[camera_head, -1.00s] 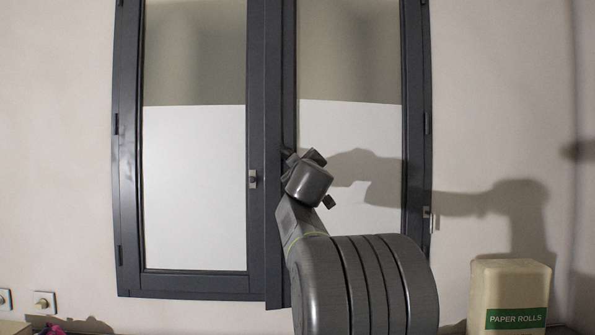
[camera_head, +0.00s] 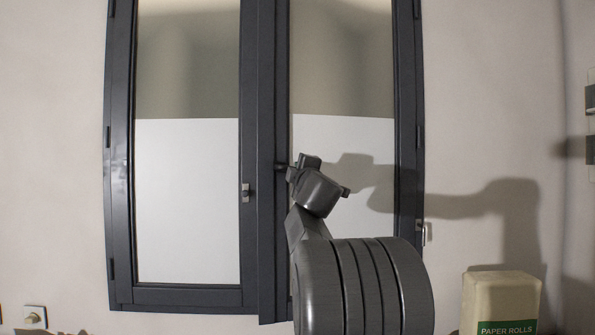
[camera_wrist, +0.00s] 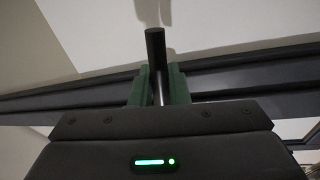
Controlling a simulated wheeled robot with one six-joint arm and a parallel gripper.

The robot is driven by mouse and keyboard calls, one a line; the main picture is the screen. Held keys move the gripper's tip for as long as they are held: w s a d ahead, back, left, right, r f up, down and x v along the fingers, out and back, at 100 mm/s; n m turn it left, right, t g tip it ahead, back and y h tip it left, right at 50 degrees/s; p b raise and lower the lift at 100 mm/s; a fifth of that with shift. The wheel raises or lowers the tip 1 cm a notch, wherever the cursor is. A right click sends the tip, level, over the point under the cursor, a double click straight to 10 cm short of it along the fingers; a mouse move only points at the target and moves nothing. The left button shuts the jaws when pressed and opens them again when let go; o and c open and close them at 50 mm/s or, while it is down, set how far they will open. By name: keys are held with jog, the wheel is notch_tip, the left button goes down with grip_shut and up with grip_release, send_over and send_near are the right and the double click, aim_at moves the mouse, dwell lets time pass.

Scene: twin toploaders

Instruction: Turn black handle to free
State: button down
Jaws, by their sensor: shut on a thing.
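The black handle (camera_wrist: 155,42) shows in the wrist view as a dark round bar. It stands between the green fingers of my gripper (camera_wrist: 158,78), which are shut on it. The bar's end sticks out beyond the fingertips. In the head view my gripper (camera_head: 286,170) is at the middle upright of a dark grey window (camera_head: 266,230). My wrist hides most of the handle there, so its angle is hard to tell.
A small metal fitting (camera_head: 246,192) is on the left sash, and another (camera_head: 427,233) is at the window's right edge. A paper rolls pack (camera_head: 500,295) stands at lower right. A wall switch (camera_head: 35,317) is at lower left.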

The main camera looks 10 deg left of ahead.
jog(key=shift+r+n+y+p, duration=0.3)
jog(key=shift+r+n+p, duration=0.25)
jog(key=shift+n, duration=0.75)
jog(key=c, duration=1.5)
grip_release()
jog(key=b+v, duration=0.2)
jog(key=v, duration=1.2)
jog(key=shift+d+r, duration=0.1)
jog(key=shift+r, duration=0.1)
jog(key=shift+w, duration=0.15)
